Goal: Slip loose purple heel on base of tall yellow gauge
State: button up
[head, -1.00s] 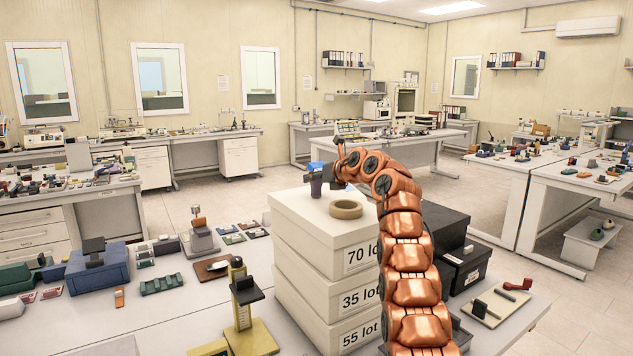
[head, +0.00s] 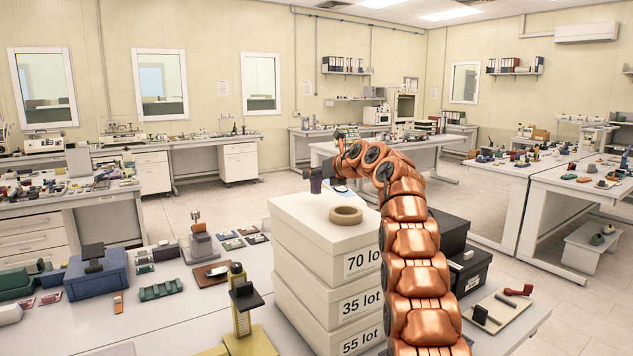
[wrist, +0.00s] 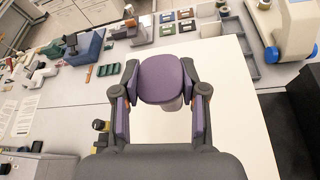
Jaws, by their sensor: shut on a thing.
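The purple heel (head: 316,181) is in my gripper (head: 325,175), above the far left part of the top white box. In the wrist view, the heel (wrist: 162,80) sits between the two fingers, its flat, rounded face toward the camera. The fingers (wrist: 160,88) are shut on its sides. The tall yellow gauge (head: 239,305) stands upright on the near table, left of the boxes and well away from my gripper. It has a dark ledge on its post and a flat yellow base (head: 251,343), partly cut off by the frame's bottom edge.
Stacked white boxes (head: 310,262) stand between my arm and the gauge. A tan ring (head: 345,215) lies on top. A blue case (head: 97,272), green tray (head: 161,289) and brown board (head: 212,273) are to the left. Black boxes (head: 468,270) stand right of my arm.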

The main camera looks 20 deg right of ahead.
jog(key=shift+s+a+f+b, duration=0.25)
jog(key=shift+s+b, duration=0.35)
jog(key=shift+b, duration=0.25)
jog(key=s+a+r+b, duration=0.1)
jog(key=s+a+b, duration=0.1)
jog(key=s, duration=0.4)
jog(key=s+a+b, duration=0.3)
jog(key=s+b, duration=0.2)
jog(key=s, duration=0.1)
jog(key=shift+r, duration=0.35)
jog(key=shift+s, duration=0.15)
